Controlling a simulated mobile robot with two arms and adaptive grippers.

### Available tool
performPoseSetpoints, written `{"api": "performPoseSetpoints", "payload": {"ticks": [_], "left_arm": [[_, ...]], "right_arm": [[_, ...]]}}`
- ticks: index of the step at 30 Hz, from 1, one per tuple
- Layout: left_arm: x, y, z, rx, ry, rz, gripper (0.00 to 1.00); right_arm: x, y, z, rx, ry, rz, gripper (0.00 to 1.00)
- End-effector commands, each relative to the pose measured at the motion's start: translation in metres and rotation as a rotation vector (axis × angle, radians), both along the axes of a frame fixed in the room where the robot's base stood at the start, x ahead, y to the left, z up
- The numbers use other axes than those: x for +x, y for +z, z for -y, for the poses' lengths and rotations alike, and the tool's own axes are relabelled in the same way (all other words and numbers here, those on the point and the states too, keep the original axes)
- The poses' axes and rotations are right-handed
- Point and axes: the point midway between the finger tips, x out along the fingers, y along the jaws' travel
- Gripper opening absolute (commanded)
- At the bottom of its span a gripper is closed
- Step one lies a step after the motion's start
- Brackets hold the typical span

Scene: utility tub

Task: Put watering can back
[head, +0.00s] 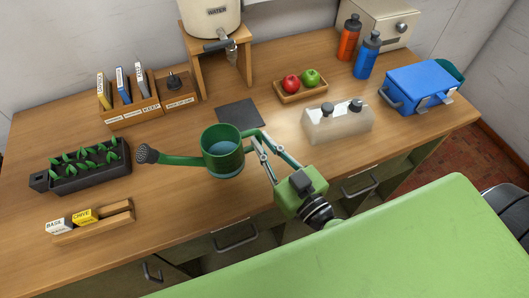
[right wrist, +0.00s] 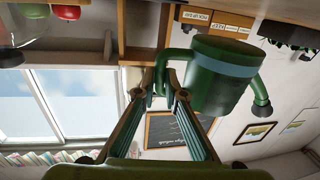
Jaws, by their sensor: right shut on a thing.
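The green watering can (head: 222,160) is near the middle of the counter in the head view, upright and with bluish water inside. Its long spout ends in a dark rose (head: 147,153) pointing left. My right gripper (head: 262,146) is shut on the can's handle, on the right side of the body. The right wrist view shows the can (right wrist: 218,78) beside my right fingers (right wrist: 166,78), with the handle between them. I cannot tell how far the can's base is from the counter. My left gripper is not in view.
A dark square mat (head: 239,114) lies behind the can, before a water dispenser (head: 210,18) on a wooden stand. A seedling tray (head: 82,168) and seed-packet rack (head: 97,226) are left.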

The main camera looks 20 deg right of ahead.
Motion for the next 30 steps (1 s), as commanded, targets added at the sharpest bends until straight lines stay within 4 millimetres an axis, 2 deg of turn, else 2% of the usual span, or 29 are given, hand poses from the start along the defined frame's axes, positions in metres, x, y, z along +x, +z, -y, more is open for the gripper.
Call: {"api": "performPoseSetpoints", "payload": {"ticks": [4,6,9,22,23,24,30], "left_arm": [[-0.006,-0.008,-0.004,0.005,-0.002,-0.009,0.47],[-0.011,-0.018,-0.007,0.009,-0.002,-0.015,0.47],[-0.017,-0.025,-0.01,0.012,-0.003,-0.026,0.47],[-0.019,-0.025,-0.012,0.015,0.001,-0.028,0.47],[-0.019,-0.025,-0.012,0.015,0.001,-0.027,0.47],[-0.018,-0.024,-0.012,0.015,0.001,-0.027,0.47],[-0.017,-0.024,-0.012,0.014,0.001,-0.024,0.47]], "right_arm": [[0.009,-0.012,0.005,-0.001,0.0,0.004,0.0],[0.009,-0.027,0.005,0.0,0.0,0.0,0.0],[0.009,-0.038,0.005,0.0,0.0,0.001,0.0],[0.009,-0.042,0.004,0.001,-0.001,0.002,0.0],[0.008,-0.043,0.004,0.0,0.0,0.0,0.16],[0.008,-0.043,0.004,0.0,0.0,0.0,0.26],[0.008,-0.043,0.004,0.0,0.0,0.0,0.27]]}}
